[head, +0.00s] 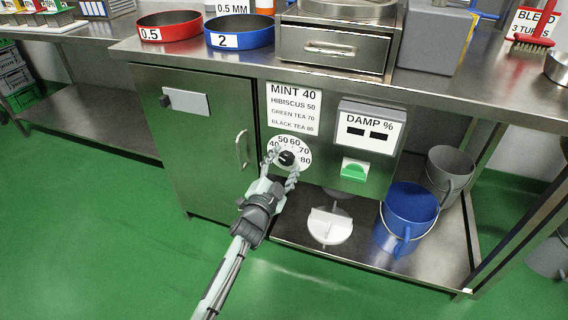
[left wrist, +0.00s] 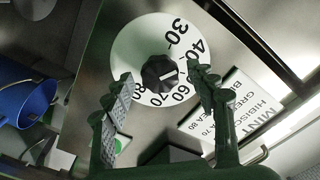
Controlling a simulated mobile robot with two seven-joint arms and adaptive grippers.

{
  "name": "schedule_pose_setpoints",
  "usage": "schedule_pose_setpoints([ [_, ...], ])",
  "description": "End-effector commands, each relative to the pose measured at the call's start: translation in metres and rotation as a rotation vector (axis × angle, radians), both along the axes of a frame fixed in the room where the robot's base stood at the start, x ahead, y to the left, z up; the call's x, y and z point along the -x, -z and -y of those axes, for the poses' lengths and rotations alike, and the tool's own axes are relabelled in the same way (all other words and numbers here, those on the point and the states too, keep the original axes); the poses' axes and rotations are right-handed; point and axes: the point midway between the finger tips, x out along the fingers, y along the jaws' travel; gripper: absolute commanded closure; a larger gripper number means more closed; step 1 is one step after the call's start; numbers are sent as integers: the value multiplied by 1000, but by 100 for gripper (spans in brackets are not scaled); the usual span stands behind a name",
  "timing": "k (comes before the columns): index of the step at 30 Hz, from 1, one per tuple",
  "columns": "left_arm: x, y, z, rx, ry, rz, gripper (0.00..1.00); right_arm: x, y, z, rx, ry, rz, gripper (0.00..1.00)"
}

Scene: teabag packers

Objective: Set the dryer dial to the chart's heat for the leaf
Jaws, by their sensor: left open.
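The dryer dial (head: 288,156) is a round white plate with heat numbers and a black knob, on the steel cabinet front. In the left wrist view the knob (left wrist: 160,73) sits in the middle of the plate; a pale line on it seems to point near the 50, partly hidden by a finger. The heat chart (head: 294,107) above reads mint 40, hibiscus 50, green tea 70, black tea 80; its edge shows in the left wrist view (left wrist: 235,118). My left gripper (head: 281,170) is open, its fingers either side of the knob; contact is unclear. My right gripper is not in view.
The cabinet door handle (head: 241,149) is close on the left. A white stand (head: 330,226), blue bucket (head: 408,213) and grey bucket (head: 450,171) occupy the lower shelf. Green floor is clear in front.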

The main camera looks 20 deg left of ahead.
Motion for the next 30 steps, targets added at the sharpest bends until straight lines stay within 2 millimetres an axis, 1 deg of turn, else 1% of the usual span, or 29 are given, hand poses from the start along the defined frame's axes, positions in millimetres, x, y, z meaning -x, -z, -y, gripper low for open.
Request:
schedule_pose_setpoints([
  [2,2,0,0,0,0,0,43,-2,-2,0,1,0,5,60],
  [5,11,1,-1,-1,0,-1,43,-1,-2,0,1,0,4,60],
  [8,28,1,-1,-1,1,-2,43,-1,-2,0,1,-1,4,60],
  [15,80,1,-3,1,0,-3,43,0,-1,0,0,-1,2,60],
  [18,98,1,-3,1,1,-2,43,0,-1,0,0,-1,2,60],
  [21,110,1,-4,1,0,-1,43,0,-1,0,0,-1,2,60],
  [25,119,0,-4,0,-1,-1,43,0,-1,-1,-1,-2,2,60],
  [30,120,0,-4,0,0,0,43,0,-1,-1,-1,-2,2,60],
])
